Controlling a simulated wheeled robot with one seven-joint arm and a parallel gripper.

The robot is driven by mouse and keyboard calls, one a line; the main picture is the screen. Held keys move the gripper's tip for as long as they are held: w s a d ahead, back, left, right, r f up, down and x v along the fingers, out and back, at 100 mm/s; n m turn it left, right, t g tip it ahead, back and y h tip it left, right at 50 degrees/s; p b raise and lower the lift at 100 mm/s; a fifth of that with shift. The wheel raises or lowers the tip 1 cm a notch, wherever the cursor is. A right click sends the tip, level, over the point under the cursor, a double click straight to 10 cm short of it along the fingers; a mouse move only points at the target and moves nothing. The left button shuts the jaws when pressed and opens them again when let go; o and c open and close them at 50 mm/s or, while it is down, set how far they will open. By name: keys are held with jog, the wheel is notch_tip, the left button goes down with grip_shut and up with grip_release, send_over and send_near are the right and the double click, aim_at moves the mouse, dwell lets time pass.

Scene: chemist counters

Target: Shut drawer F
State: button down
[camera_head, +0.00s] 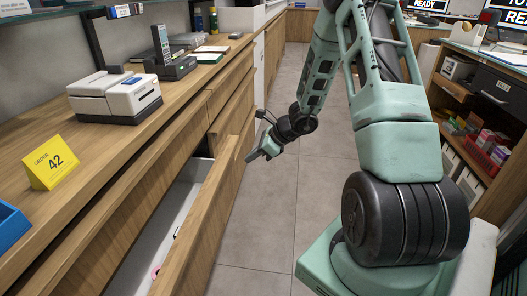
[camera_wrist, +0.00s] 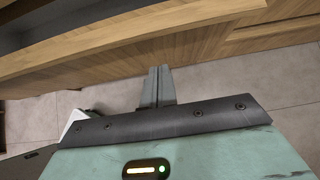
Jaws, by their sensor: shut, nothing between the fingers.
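An open wooden drawer (camera_head: 212,215) sticks out from the left counter into the aisle. Its pale interior (camera_head: 182,198) shows, with a small pink item near the bottom of the picture. I can read no letter on it, so I cannot confirm it is drawer F. My gripper (camera_head: 254,155) is shut and empty, on the aisle side of the drawer front near its far end. In the wrist view my shut fingers (camera_wrist: 157,76) point at a wooden front (camera_wrist: 105,62). I cannot tell whether they touch it.
The left counter carries a yellow order sign (camera_head: 50,163), a white printer (camera_head: 115,97) and a card terminal (camera_head: 163,57). Shelves with boxes (camera_head: 487,150) stand on the right. The tiled aisle floor (camera_head: 285,205) between is clear apart from my base.

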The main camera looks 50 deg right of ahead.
jog(key=shift+w+a+f, duration=0.25)
jog(key=shift+w+a, duration=0.5)
jog(key=shift+w, duration=0.25)
jog(key=shift+w+a+f, duration=0.2)
jog(key=shift+w+a, duration=0.5)
jog(key=shift+w, duration=0.3)
jog(key=w+a, duration=0.5)
jog(key=w, duration=0.2)
jog(key=shift+w+a+b, duration=0.35)
jog(key=shift+w+a, duration=0.05)
jog(key=shift+r, duration=0.15)
